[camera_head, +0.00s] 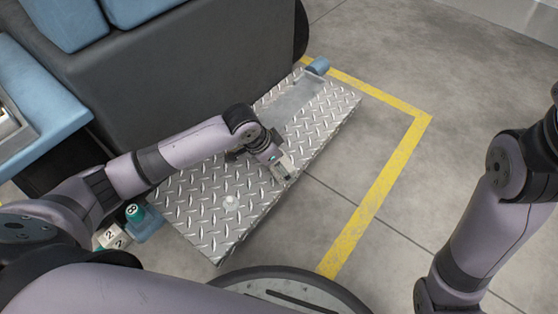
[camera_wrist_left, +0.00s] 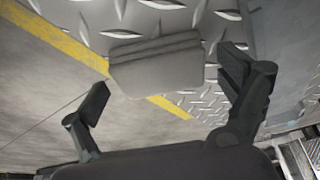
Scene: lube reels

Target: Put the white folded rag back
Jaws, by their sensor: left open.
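The white folded rag (camera_wrist_left: 155,65) shows in the left wrist view as a pale grey-white pad with layered folds. It lies by the edge of the diamond-plate step. In the head view only a small pale patch of it (camera_head: 285,166) shows beside my left gripper (camera_head: 277,166). In the left wrist view my left gripper (camera_wrist_left: 165,78) is open, its two fingers apart on either side of the rag. I cannot tell whether they touch it. My right arm stands at the right of the head view, and its gripper is out of view.
The diamond-plate step (camera_head: 205,190) has a smooth grey patch (camera_head: 300,103) at its far end, with a blue cylinder (camera_head: 318,66) beyond. A green numbered item (camera_head: 135,212) and numbered blocks (camera_head: 112,237) are at lower left. A yellow floor line (camera_head: 380,185) borders clear floor.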

